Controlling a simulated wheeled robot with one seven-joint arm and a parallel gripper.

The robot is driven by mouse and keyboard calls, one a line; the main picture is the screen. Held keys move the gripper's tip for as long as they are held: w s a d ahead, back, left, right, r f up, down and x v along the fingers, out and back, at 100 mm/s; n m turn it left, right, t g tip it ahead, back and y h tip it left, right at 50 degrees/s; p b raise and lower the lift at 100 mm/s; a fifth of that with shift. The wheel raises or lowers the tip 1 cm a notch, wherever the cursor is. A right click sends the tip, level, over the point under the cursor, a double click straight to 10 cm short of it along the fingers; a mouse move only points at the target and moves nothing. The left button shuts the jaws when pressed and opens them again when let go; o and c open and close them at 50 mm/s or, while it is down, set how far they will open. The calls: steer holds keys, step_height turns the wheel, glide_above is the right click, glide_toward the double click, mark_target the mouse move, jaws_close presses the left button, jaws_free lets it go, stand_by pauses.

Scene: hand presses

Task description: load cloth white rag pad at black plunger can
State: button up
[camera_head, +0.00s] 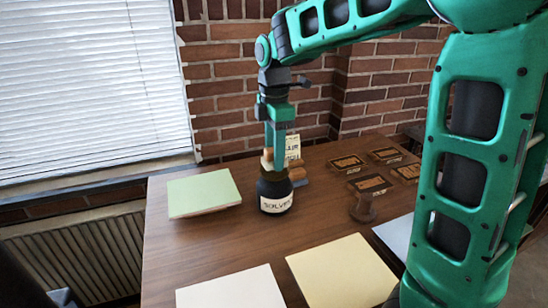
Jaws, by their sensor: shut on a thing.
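The black plunger can (275,197) stands upright on the table with a white label on its front that seems to read "SOLVENT". My gripper (272,150) points down directly above the can. It is shut on a small pale tan piece (266,160), which I take to be the rag pad. The pad is at the top of the can. Whether it touches the plunger top I cannot tell, because the fingers and the pad cover that part. The pad's white cloth face is not clearly visible.
A brown wooden piece (298,174) and a pale labelled item (292,147) are close behind the can. Several dark stamp blocks and a brown knobbed stamp (363,207) lie right. A green paper stack (203,191) lies left; white (232,288) and cream (340,272) sheets lie in front.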

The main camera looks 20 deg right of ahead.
steer(key=shift+r, duration=2.9)
steer(key=shift+w, duration=0.1)
